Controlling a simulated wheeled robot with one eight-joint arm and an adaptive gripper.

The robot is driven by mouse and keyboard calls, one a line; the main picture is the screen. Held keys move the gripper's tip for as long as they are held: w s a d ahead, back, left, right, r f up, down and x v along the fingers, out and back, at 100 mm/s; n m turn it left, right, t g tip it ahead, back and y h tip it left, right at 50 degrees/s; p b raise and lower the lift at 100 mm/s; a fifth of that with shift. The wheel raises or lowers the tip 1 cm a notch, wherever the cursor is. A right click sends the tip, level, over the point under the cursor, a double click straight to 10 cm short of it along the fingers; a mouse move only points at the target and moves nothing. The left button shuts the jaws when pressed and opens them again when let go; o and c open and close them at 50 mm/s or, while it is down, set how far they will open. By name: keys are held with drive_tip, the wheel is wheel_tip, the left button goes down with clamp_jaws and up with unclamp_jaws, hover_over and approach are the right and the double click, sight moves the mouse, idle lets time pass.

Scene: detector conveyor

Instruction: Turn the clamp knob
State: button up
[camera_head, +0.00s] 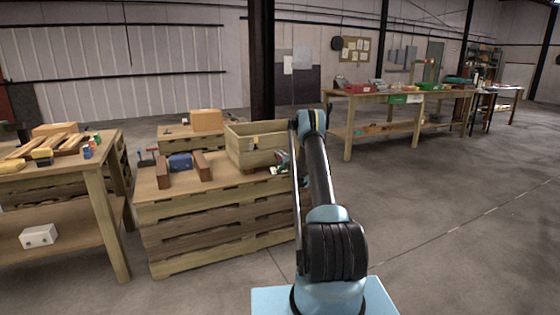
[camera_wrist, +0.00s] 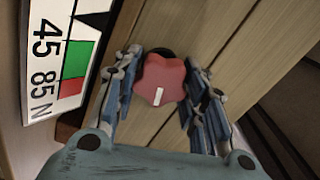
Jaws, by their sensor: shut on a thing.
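The clamp knob (camera_wrist: 158,78) is red and star-shaped with a white mark on its face, in the middle of the wrist view. My gripper (camera_wrist: 163,66) has one blue finger on each side of the knob and is shut on it. A white scale plate (camera_wrist: 38,70) with green and red bands and the numbers 45 and 85 stands left of the gripper. In the head view my gripper (camera_head: 284,160) is at the right end of the pallet stack, beside a wooden box (camera_head: 240,150); the knob cannot be made out there.
The pallet stack (camera_head: 215,215) also bears a blue object (camera_head: 180,162) between brown blocks. A workbench (camera_head: 95,190) with tools stands at left. A long bench (camera_head: 350,112) with trays stands at the back right. The floor at right is clear.

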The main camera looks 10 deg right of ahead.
drive_tip(key=shift+d+m, duration=0.2)
drive_tip(key=shift+m, duration=0.2)
drive_tip(key=o, duration=1)
drive_tip(key=shift+f, duration=0.15)
drive_tip(key=shift+o, duration=0.4)
drive_tip(key=shift+a, duration=0.1)
drive_tip(key=shift+s, duration=0.1)
drive_tip(key=v, duration=1.1)
drive_tip(key=shift+s, duration=0.35)
